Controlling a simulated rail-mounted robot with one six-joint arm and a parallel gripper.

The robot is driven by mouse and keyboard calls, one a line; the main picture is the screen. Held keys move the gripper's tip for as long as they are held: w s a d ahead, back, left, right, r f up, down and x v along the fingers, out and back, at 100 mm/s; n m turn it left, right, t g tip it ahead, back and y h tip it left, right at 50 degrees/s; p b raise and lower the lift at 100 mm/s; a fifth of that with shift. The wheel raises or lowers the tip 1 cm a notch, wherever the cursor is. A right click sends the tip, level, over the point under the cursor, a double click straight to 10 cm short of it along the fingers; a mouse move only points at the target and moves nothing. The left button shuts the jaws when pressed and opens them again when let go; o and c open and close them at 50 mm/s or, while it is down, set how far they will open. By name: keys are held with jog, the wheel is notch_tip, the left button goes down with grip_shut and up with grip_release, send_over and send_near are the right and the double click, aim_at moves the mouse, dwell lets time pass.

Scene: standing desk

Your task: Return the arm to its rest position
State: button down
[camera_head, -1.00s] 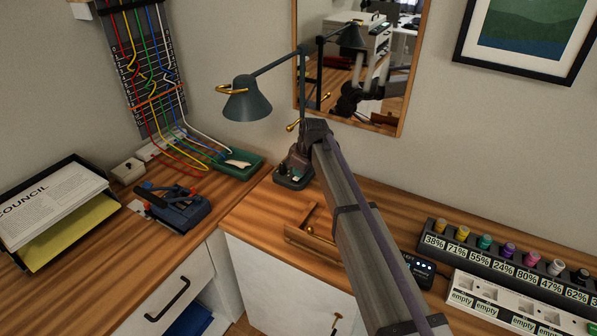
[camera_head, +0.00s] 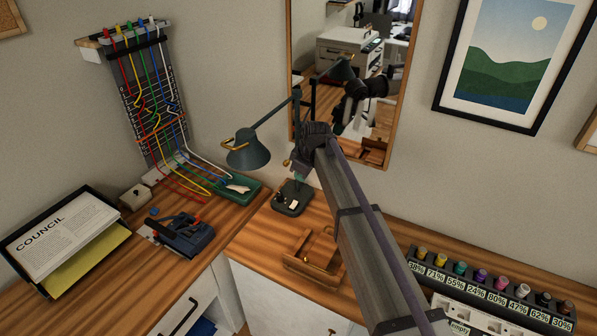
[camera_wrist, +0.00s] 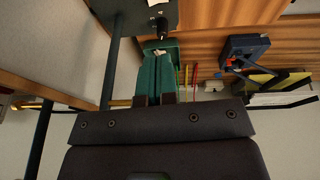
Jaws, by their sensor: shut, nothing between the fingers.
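My arm reaches up and away from the lower right in the head view. My gripper (camera_head: 299,179) hangs at its far end, in front of the desk lamp's post and just above the lamp's dark base (camera_head: 292,198) in the picture. In the wrist view my gripper (camera_wrist: 158,58) shows two green fingers side by side, closed together with nothing between them. The dark lamp (camera_head: 248,150) has its shade to the left of the gripper. I cannot tell the exact gap between gripper and lamp.
A green tray (camera_head: 240,196) and a blue-and-black tool (camera_head: 178,238) lie on the left desk beside a paper tray (camera_head: 28,262). A wooden holder (camera_head: 316,272) sits near the desk front. A mirror (camera_head: 390,140) hangs behind.

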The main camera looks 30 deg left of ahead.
dwell(0.4)
jog(key=s+d+m+h, duration=0.1)
jog(key=s+d+m, duration=0.4)
jog(key=d, duration=1.4)
jog(key=s+d+m+h, duration=0.1)
jog(key=s+d+m, duration=0.5)
jog(key=d, duration=1.3)
jog(key=s+d+m+h, duration=0.1)
jog(key=s+d+m, duration=0.4)
jog(key=d, duration=1.4)
jog(key=m, duration=0.2)
jog(key=shift+s+f+m, duration=0.35)
jog(key=shift+f+m, duration=0.05)
jog(key=c, duration=1.8)
grip_release()
